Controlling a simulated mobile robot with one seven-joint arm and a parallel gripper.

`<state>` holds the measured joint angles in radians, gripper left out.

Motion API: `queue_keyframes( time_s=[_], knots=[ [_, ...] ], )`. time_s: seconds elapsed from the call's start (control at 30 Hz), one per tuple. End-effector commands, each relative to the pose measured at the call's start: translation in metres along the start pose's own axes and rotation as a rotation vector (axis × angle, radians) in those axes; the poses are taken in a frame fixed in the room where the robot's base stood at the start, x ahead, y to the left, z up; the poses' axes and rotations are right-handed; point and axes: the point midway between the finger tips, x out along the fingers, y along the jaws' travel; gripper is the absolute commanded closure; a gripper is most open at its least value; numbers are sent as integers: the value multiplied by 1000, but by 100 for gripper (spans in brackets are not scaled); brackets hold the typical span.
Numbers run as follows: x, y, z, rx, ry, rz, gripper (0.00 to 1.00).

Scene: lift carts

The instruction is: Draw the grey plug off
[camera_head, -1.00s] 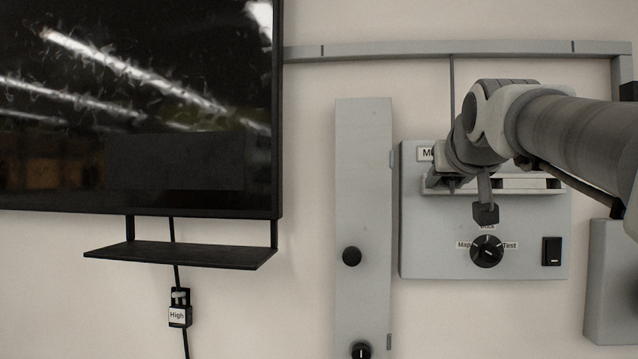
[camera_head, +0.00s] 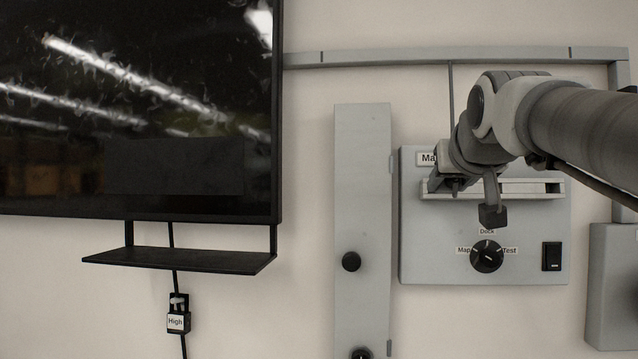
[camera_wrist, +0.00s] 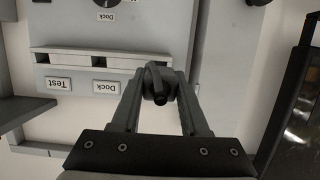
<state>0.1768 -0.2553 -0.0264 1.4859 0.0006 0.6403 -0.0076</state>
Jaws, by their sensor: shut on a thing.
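My gripper (camera_wrist: 164,90) is shut on a small dark grey piece (camera_wrist: 157,80), which looks like the grey plug. It has a rounded body and a dark round end toward the wrist camera. It lies in front of one end of the long slot (camera_wrist: 95,61) in the grey panel. In the head view my gripper (camera_head: 444,184) is at the left end of that slot (camera_head: 510,190), below the partly covered "Ma" label (camera_head: 427,158). The plug is hidden there by my gripper. I cannot tell whether the plug is still seated or clear of the panel.
The panel (camera_head: 415,255) also carries a black dial (camera_head: 487,257) and a black rocker switch (camera_head: 552,256). A tall grey plate (camera_head: 362,190) with knobs stands left of it. Farther left are a large dark screen (camera_head: 130,100), a black shelf (camera_head: 180,259) and a "High" box (camera_head: 178,318).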

Motion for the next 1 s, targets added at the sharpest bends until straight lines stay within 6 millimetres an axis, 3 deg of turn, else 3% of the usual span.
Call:
queue_keyframes(
  time_s=[1.0],
  knots=[
    [-18,0,-59,0,1,0,100]
  ],
)
